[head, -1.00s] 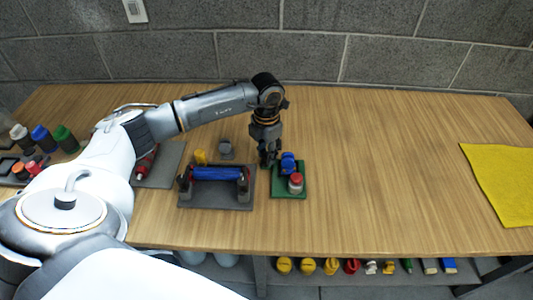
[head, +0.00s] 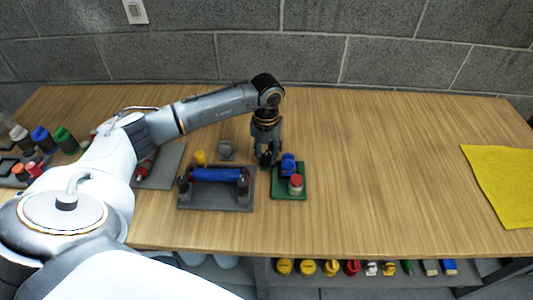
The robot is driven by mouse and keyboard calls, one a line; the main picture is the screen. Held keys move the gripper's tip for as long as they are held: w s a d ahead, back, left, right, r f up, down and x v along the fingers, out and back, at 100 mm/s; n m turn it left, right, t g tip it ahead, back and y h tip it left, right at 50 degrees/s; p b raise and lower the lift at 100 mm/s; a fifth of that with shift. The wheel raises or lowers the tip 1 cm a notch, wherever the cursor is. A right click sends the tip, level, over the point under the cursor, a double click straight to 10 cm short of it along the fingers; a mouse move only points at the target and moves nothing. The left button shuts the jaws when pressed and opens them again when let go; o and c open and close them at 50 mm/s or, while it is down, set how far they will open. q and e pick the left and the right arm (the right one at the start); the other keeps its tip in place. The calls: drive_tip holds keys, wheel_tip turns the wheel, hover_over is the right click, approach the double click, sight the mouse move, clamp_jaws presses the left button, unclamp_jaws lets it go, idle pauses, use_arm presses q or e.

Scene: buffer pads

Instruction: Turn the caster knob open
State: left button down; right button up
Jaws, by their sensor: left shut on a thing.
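A small green base (head: 290,193) on the table carries a blue part (head: 288,164), which I take to be the caster knob, and a red-topped pale button (head: 295,184). My left gripper (head: 268,162) points down at the back left edge of this base, right beside the blue part. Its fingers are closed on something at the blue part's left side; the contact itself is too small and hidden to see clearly. My right gripper is not in view.
A dark grey pad (head: 216,202) with a blue roller (head: 217,174) lies just left of the green base. A yellow piece (head: 201,157) stands behind it. The table is clear to the right up to a yellow mat (head: 503,185).

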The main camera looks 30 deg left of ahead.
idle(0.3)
use_arm(q)
drive_tip(key=c, duration=1.1)
unclamp_jaws()
drive_tip(key=shift+o, duration=0.2)
